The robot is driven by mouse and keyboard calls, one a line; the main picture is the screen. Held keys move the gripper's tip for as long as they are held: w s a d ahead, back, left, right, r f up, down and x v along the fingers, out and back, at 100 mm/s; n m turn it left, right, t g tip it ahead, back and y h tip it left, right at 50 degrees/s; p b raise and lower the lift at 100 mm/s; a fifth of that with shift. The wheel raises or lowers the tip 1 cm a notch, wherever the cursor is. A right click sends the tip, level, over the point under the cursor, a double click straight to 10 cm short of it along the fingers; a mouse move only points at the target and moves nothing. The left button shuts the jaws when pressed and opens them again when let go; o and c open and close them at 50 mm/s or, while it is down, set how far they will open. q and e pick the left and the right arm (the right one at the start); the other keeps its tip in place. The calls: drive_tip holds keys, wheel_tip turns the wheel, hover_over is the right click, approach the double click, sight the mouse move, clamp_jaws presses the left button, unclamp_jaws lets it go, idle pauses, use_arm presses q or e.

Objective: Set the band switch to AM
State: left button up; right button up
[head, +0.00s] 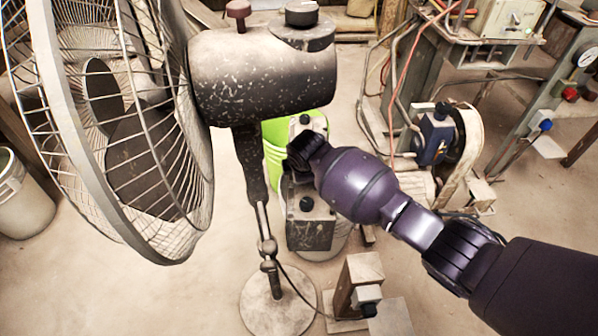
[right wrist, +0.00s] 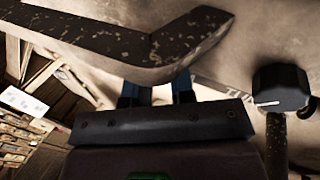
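I cannot make out a band switch or an AM mark in either view. A dark speckled box (head: 312,232) with black knobs stands by the fan's pole in the head view. My right gripper (head: 303,150) reaches its upper part from the right; its fingertips are hidden there. In the right wrist view its two blue fingers (right wrist: 157,90) stand a little apart, and their tips pass behind a dark speckled piece (right wrist: 120,45). Right of them is a black knob (right wrist: 281,88) with a white line, beside partly hidden lettering on a pale worn panel (right wrist: 265,45). My left gripper is not in view.
A large caged fan (head: 130,120) fills the left, with its motor housing (head: 262,78) above my right gripper. A green bin (head: 275,135) is behind. A machine with a wheel (head: 455,150) and cables stands at right. Open floor shows at lower left.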

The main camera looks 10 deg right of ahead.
drive_tip(key=shift+r, duration=0.1)
clamp_jaws()
drive_tip(key=shift+w, duration=0.1)
drive_tip(key=shift+w+r+g, duration=0.15)
drive_tip(key=shift+w+g, duration=0.1)
drive_tip(key=shift+g, duration=0.65)
drive_tip(key=g, duration=0.1)
drive_tip(key=g+b, duration=0.1)
drive_tip(key=w+g, duration=0.1)
drive_tip(key=shift+f+g+y, duration=0.3)
drive_tip(key=shift+f, duration=0.05)
drive_tip(key=shift+w+g+b, duration=0.2)
drive_tip(key=shift+g+b, duration=0.5)
drive_tip(key=shift+b, duration=0.05)
drive_tip(key=shift+r, duration=0.1)
drive_tip(key=shift+w+d+r, duration=0.1)
